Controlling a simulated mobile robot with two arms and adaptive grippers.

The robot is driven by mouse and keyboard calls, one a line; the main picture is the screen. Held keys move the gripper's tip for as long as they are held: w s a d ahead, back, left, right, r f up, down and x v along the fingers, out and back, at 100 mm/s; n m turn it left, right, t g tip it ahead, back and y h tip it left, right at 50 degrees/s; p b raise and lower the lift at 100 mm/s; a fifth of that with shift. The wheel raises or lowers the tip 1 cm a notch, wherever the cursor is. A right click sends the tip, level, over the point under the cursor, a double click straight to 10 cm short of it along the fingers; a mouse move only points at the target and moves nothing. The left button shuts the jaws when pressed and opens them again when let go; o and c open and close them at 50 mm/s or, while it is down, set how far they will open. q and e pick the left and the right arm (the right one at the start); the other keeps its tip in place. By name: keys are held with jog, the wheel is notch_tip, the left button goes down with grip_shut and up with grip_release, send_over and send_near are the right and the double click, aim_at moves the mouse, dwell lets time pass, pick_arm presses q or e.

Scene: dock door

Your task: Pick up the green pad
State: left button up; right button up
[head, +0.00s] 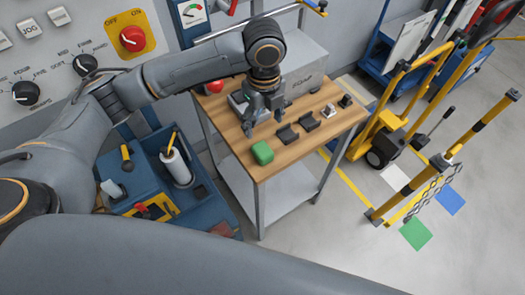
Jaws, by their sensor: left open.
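A small green block (263,153), which looks like the green pad, lies on the wooden top of a small table (310,145), near its front left corner. My left gripper (264,121) points down above the tabletop, behind the green block and apart from it. Its fingers are spread and nothing is between them. My right gripper is not in view. A flat green square (415,234) also shows on the floor at the right.
Dark holders (288,134) and a small light piece stand right of the gripper. A grey box (300,82) and a red button (214,85) are at the table's back. A blue tool cart (150,190) stands left. A yellow hand truck (385,135) stands right.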

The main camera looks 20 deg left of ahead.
pick_arm(q)
send_over(262, 149)
notch_tip(262, 149, down, 7)
jog(key=shift+w+d+r+p, duration=0.1)
jog(key=shift+d+r+p, duration=0.05)
jog(key=shift+p, duration=0.25)
jog(key=f, duration=0.2)
jog(key=f+p, duration=0.1)
jog(key=f, duration=0.2)
jog(key=shift+s+p, duration=0.2)
jog(key=shift+p, duration=0.1)
jog(key=shift+f, duration=0.25)
jog(key=c, duration=1.1)
